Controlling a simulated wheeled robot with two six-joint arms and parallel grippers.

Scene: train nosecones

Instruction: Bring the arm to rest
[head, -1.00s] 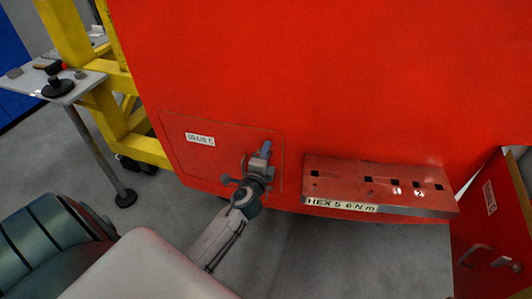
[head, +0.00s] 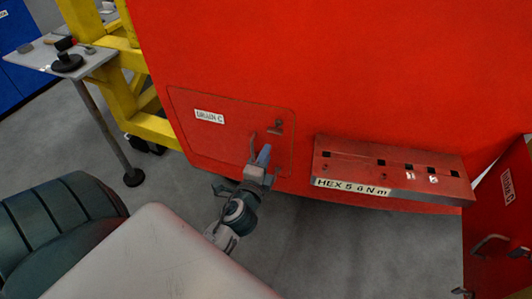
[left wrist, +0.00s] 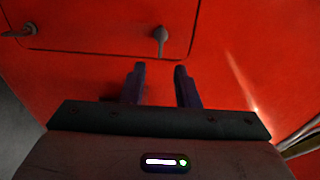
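My left gripper (head: 259,153) is in front of the lower right part of a red hatch labelled "DRAIN C" (head: 209,116). In the left wrist view the same gripper (left wrist: 158,75) has its two dark fingers apart, with nothing between them. A small grey latch (head: 278,127) on the hatch stands just beyond the fingertips, apart from them. It also shows in the left wrist view (left wrist: 160,40), ahead of the fingers.
A red shelf labelled "HEX 5 6 Nm" (head: 392,172) juts out to the right of the hatch. A red panel with a handle (head: 490,243) stands at the far right. A grey side table (head: 92,62) and yellow frame (head: 125,75) are at the left. Grey floor shows below.

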